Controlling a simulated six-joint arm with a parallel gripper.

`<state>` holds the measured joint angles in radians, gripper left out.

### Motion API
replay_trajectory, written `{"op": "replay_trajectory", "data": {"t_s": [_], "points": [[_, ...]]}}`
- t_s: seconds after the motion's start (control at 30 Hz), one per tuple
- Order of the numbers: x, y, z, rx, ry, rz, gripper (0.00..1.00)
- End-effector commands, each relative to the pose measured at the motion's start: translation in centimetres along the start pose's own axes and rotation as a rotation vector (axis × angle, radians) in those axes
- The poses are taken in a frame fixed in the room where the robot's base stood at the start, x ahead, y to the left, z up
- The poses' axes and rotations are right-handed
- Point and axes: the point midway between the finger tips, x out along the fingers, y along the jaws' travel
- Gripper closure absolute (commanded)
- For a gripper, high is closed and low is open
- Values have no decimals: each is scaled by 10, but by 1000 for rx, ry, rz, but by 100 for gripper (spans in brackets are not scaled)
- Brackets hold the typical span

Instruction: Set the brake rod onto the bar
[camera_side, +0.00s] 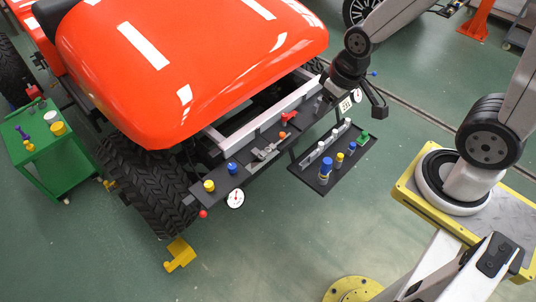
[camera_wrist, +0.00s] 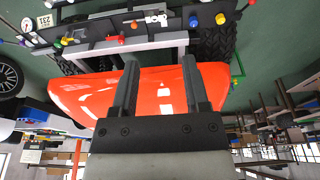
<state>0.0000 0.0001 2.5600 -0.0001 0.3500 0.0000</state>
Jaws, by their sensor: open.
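The dark bar (camera_side: 218,183) runs across the front of the orange vehicle and carries several small parts. These include a silver clamp-like part (camera_side: 265,152), a red part (camera_side: 289,116), a blue knob (camera_side: 232,168) and a yellow knob (camera_side: 209,186). I cannot tell which part is the brake rod. My gripper (camera_wrist: 157,58) is open, with nothing between its two dark fingers. In the wrist view, the orange hood lies behind the fingers and the parts on the bar show beyond their tips, at the top. In the side view, my wrist is above the bar's right end and the fingertips are hard to make out.
A dark tray (camera_side: 310,178) beside the bar holds grey, blue, yellow and green pieces. The orange hood (camera_side: 190,60) rises behind the bar. A pale crossbeam (camera_side: 285,101) lies close behind it. A green cart (camera_side: 55,165) stands left. The floor in front is mostly clear.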

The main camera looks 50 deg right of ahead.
Motion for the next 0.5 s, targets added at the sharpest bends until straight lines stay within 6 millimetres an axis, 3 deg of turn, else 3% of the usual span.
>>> {"op": "replay_trajectory", "data": {"t_s": [0.03,0.07,0.33,0.5], "points": [[0,0,0,0,0,0,41],[0,0,0,0,0,0,33],[6,2,-9,72,-10,-7,33],[18,7,-27,230,-28,-23,33]]}}
